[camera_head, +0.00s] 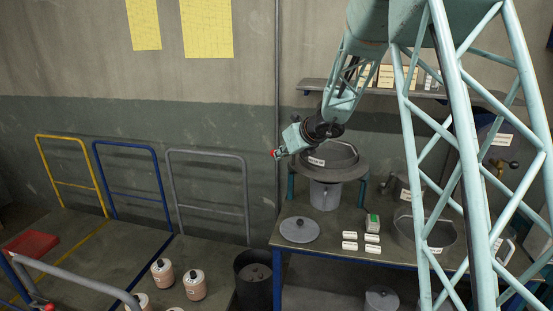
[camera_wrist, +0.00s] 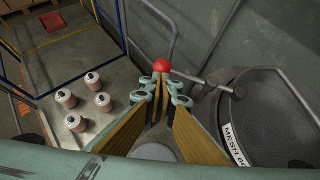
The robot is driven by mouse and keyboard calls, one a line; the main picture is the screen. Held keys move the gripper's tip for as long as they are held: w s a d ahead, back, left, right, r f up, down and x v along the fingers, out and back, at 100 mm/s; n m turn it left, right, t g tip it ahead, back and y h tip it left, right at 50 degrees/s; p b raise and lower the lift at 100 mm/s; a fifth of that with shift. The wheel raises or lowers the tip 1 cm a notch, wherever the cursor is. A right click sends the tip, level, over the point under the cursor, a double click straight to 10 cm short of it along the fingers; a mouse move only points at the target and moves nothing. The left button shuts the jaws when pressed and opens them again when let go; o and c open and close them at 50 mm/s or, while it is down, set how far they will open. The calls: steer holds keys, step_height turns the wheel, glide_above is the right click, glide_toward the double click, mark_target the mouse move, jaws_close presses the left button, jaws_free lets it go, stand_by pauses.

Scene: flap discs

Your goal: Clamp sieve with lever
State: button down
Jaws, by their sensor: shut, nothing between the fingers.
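The round grey sieve (camera_head: 335,156) with a white label sits on a stand on the workbench. In the wrist view its mesh dish (camera_wrist: 272,112) is at the right, with the label partly cut off. A lever (camera_wrist: 188,76) with a red ball knob (camera_wrist: 162,66) sticks out from the sieve's edge. The knob also shows in the head view (camera_head: 273,153). My gripper (camera_wrist: 161,82) is shut and empty, its fingertips right at the knob; I cannot tell whether they touch it. In the head view my gripper (camera_head: 280,152) is left of the sieve.
The workbench (camera_head: 285,231) holds a round lid (camera_head: 300,229), several white blocks (camera_head: 350,240) and a second sieve (camera_head: 425,235) at right. A bucket (camera_head: 325,195) stands under the sieve. Several canisters (camera_head: 195,284) and a dark bin (camera_head: 253,280) stand left. Rails (camera_head: 207,180) line the wall.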

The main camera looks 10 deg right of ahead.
steer(key=shift+w+a, duration=0.15)
stand_by(0.6)
steer(key=shift+s+b, duration=0.2)
steer(key=shift+b, duration=0.15)
steer(key=s+f+v, duration=0.1)
steer(key=f+v, duration=0.1)
steer(key=v, duration=1)
steer(key=shift+s, duration=0.55)
steer(key=shift+r, duration=0.1)
